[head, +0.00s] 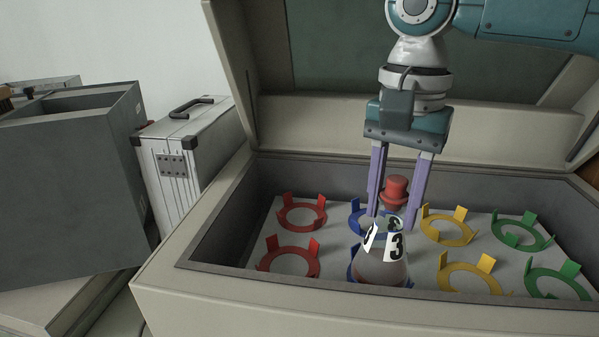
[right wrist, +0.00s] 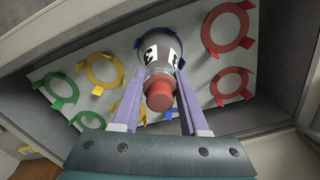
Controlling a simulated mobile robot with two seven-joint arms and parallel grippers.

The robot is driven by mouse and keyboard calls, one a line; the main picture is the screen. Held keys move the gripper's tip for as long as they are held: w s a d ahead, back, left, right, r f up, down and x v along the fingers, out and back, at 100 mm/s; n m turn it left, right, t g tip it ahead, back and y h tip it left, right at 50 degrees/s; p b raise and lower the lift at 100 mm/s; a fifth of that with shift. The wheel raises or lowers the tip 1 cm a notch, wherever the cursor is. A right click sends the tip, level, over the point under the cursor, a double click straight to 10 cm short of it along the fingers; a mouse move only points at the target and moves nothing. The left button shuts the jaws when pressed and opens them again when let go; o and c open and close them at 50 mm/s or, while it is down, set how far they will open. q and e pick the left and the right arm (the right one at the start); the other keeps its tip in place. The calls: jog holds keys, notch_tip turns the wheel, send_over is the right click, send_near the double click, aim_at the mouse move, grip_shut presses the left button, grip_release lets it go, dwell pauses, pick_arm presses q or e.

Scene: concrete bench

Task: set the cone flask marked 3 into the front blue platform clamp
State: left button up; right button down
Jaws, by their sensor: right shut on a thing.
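The cone flask marked 3 (head: 383,266) is upright, with a red stopper (head: 396,191) and a white label. My right gripper (head: 392,218) is shut on its neck from above; the flask also shows in the right wrist view (right wrist: 158,52). The front blue platform clamp (head: 351,272) is mostly hidden behind and under the flask; its ring (right wrist: 183,31) shows around the flask's base in the right wrist view. I cannot tell whether the base rests in it or hovers just above. The rear blue clamp (head: 358,218) is partly hidden behind the gripper and flask. My left gripper is not in view.
Empty red (head: 290,262), yellow (head: 474,271) and green (head: 557,286) clamps stand on the white platform (head: 335,240) to both sides. The open case's rim (head: 220,292) surrounds it, with the raised lid behind. A silver case (head: 187,165) and grey box (head: 70,190) stand at left.

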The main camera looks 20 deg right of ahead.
jog(key=shift+f, duration=0.15)
grip_release()
dwell(0.7)
notch_tip(320, 180, up, 2)
jog(key=p, duration=0.3)
notch_tip(320, 180, up, 7)
jog(key=p, duration=0.8)
jog(key=shift+p, duration=0.35)
